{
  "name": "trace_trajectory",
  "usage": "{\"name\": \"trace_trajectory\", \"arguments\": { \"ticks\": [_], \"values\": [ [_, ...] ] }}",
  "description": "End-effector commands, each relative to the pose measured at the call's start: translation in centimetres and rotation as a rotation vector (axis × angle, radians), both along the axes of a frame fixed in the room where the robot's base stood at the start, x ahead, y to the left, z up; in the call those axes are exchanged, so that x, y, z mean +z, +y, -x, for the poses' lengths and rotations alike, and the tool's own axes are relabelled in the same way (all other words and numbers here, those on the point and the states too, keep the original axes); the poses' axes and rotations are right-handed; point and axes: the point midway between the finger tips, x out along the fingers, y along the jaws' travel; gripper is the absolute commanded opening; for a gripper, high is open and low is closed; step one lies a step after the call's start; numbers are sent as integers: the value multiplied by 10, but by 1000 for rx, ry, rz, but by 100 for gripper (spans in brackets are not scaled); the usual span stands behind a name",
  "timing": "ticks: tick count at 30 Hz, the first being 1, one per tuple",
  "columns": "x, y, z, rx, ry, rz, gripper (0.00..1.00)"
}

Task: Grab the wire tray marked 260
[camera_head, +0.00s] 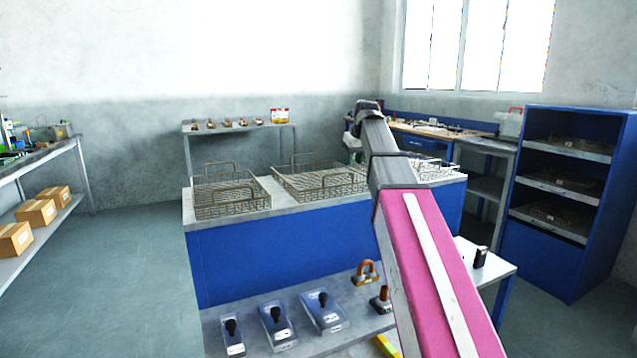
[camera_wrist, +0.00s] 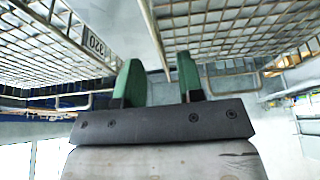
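In the head view, wire trays with raised handles stand on a blue-sided bench: a left tray (camera_head: 230,197), a middle tray (camera_head: 318,181) and a right tray (camera_head: 432,168) partly behind my arm. Their markings are unreadable there. The wrist view looks inverted. My gripper (camera_wrist: 158,66) has two green fingers standing apart, with no object clearly between them. One tray (camera_wrist: 40,45) is at upper left, with an upside-down label (camera_wrist: 95,44) that seems to read 320. Another tray (camera_wrist: 225,28) is at upper right. I cannot identify a 260 mark.
A blue shelf unit (camera_head: 567,118) at right holds more wire trays. A front table (camera_head: 355,318) carries several black-knobbed boxes and small tools. Cardboard boxes (camera_head: 37,212) sit on a left shelf. Open floor (camera_head: 110,275) lies left of the bench.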

Motion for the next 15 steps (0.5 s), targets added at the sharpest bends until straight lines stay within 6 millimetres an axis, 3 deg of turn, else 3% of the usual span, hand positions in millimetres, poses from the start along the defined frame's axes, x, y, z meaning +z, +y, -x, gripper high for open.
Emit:
{"name": "trace_trajectory", "arguments": {
  "ticks": [15],
  "values": [
    [-48, 4, -16, -1, 1, -1, 35]
  ]
}}
